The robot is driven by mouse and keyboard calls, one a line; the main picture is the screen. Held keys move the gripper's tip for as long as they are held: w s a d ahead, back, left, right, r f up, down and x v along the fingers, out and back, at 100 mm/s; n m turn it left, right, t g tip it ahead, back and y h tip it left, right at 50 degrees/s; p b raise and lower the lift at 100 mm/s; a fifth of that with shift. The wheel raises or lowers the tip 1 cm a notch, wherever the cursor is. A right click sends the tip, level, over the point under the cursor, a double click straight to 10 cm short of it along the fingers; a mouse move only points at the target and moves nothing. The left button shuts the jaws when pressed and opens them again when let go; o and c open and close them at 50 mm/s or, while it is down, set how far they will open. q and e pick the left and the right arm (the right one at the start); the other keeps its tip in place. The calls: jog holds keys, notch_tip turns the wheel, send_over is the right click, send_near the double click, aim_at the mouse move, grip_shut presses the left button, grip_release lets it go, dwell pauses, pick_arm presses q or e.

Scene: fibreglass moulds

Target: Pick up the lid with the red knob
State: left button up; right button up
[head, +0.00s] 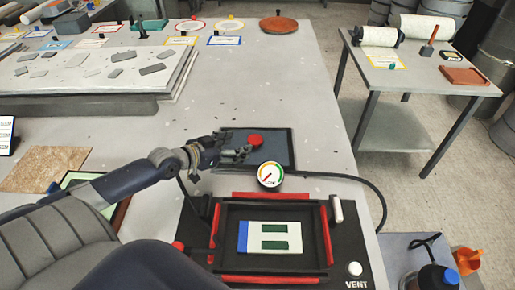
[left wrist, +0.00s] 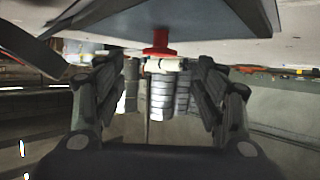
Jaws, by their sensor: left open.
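The lid (head: 281,153) is a dark, flat rectangular plate lying on the grey table behind the framed black box. Its red knob (head: 255,140) stands up near the middle of the visible part. My left gripper (head: 244,152) is low over the lid, just left of the knob. In the left wrist view, where the picture is upside down, the lid (left wrist: 200,18) is at the top with the knob (left wrist: 159,45) just beyond the open, empty fingertips (left wrist: 158,70). The knob looks roughly centred between them. My right gripper is not in view.
A black box with red bars (head: 276,195) holds a white and green piece (head: 270,237); a gauge (head: 270,175) stands at its back edge. A black hose (head: 365,185) curves right. A slab with grey pieces (head: 90,75) is at back left. The table behind the lid is clear.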

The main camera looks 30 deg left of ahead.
aim_at(256, 138)
pick_arm(q)
jog(key=shift+w+d+f, duration=0.1)
jog(key=shift+w+d, duration=0.15)
jog(key=shift+w, duration=0.55)
jog(key=shift+x, duration=0.9)
jog(key=shift+w+f, duration=0.2)
jog(key=shift+f, duration=0.05)
jog(key=shift+w+d+f, duration=0.1)
jog(key=shift+w+d, duration=0.05)
jog(key=shift+w, duration=0.35)
jog(key=shift+x, duration=2.25)
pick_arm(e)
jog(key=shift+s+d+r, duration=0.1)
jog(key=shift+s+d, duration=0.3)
pick_arm(q)
jog(key=c, duration=1.3)
jog(key=shift+c, duration=0.8)
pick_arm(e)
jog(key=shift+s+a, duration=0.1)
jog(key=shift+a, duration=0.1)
